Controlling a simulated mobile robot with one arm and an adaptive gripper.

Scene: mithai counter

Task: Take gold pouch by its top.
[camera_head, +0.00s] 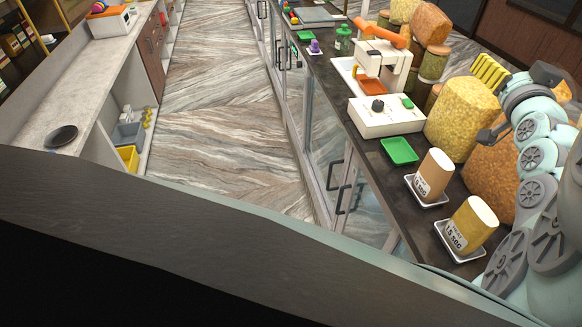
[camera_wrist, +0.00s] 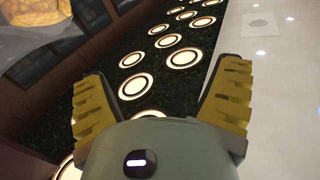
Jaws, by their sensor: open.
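A gold pouch (camera_head: 470,224) with a pale top and printed label stands upright on a small white tray (camera_head: 460,250) at the counter's near end. A tan pouch (camera_head: 435,174) stands on a similar tray (camera_head: 427,199) just behind it. My gripper (camera_wrist: 161,72) is open and empty, its two yellow ridged fingers wide apart in the wrist view. In the head view a yellow finger (camera_head: 490,72) shows above and right of the pouches, well apart from them.
A green tray (camera_head: 399,151) and a white box with a dark knob (camera_head: 387,117) lie farther along the dark counter. Large yellow and orange filled containers (camera_head: 461,114) stand behind the pouches. An orange-and-white machine (camera_head: 384,62) stands farther back. The aisle floor (camera_head: 230,100) is clear.

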